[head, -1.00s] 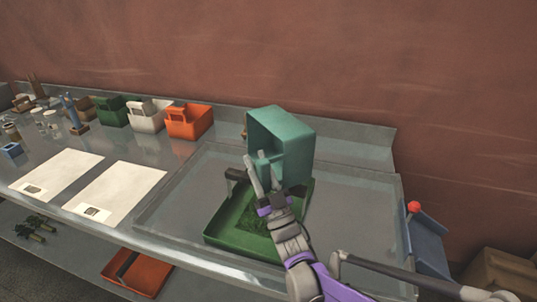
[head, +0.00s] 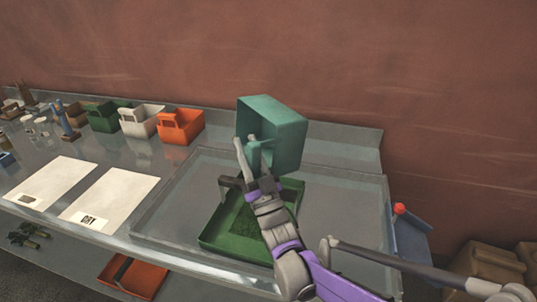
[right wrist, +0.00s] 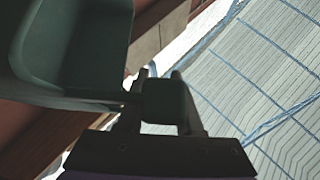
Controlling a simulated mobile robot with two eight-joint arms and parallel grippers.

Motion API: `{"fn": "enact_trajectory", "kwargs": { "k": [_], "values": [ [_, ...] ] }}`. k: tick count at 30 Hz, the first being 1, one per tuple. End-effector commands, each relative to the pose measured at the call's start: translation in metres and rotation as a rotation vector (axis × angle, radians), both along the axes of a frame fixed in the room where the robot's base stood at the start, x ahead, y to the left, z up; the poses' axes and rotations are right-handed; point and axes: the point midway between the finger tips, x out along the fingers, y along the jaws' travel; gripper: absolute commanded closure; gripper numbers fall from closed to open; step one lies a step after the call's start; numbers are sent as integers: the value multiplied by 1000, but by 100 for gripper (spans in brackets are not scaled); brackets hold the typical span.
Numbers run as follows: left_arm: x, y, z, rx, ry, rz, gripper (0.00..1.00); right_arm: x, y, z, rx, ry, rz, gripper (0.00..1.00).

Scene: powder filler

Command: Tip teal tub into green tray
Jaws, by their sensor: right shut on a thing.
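The teal tub (head: 285,137) is held up above the green tray (head: 230,243), tilted so its open side faces left and toward me. My right gripper (head: 252,152) is shut on the tub's handle. In the right wrist view the tub (right wrist: 70,45) fills the upper left, and the gripper's fingers (right wrist: 160,100) close around its handle block. The green tray lies in the grey recessed area of the bench, below the tub, with a darker green patch of contents in it. My arm hides part of the tray. The left gripper does not show.
An orange bin (head: 182,127), a white bin (head: 141,122) and a green bin (head: 104,117) stand along the back. Two white sheets (head: 116,198) lie on the left. A blue holder with a red knob (head: 399,209) stands at right. A red tray (head: 140,277) sits on the lower shelf.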

Motion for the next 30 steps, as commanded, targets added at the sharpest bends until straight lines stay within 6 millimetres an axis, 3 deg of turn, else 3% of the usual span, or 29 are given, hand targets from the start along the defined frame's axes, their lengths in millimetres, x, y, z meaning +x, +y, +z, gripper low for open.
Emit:
{"fn": "enact_trajectory", "kwargs": {
  "k": [30],
  "values": [
    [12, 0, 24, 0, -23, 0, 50, -1, 2, 44, 1045, 607, 4, 100]
  ]
}}
